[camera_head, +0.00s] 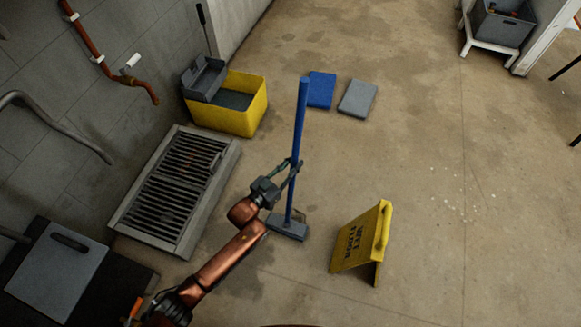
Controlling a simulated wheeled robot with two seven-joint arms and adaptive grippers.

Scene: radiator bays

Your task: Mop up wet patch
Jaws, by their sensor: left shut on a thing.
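A mop with a blue upright handle (299,120) and a grey-blue flat head (287,227) stands in the middle of the head view. My left gripper (293,170) is shut around the lower part of the handle, above the head. The head appears to be on or just above the floor; I cannot tell which. A darker, damp-looking patch (240,284) shows on the concrete below the mop head, with faint edges. My right gripper is not in view.
A yellow wet-floor sign (358,240) stands right of the mop. A yellow bucket (245,112) with a grey wringer (204,78) stands behind left, near a floor grate (178,185). Blue (321,89) and grey (357,98) pads lie behind. Floor at right is mostly clear.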

